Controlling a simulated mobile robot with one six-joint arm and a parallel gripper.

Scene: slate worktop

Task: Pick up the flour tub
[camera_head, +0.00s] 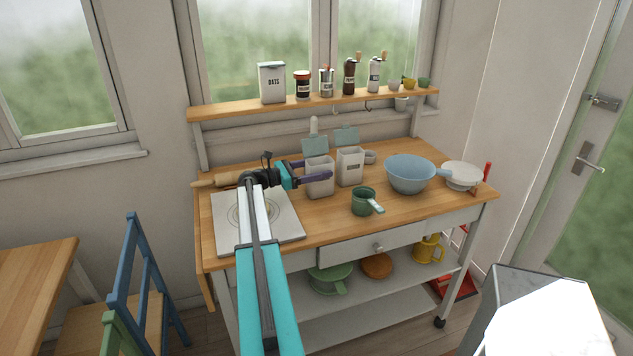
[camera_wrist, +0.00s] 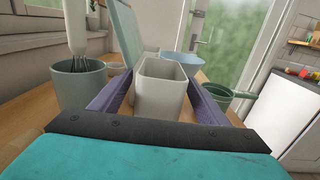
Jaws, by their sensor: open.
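Two white square tubs with raised pale-teal lids stand side by side on the wooden worktop; their labels are too small to read, so I cannot tell which is the flour tub. The left tub (camera_head: 319,184) is between the purple fingers of my open gripper (camera_head: 316,170), one finger passing in front of it and one behind. The right tub (camera_head: 350,168) stands just beyond. In the wrist view, a white tub (camera_wrist: 160,98) stands upright with its mouth open between the fingers of my gripper (camera_wrist: 159,80). Contact with the fingers cannot be made out.
A white board (camera_head: 285,222) and a rolling pin (camera_head: 218,180) are to the left. A grey-green pot (camera_wrist: 80,88) holding a whisk is close on the left. A shelf (camera_head: 240,105) runs above the back.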

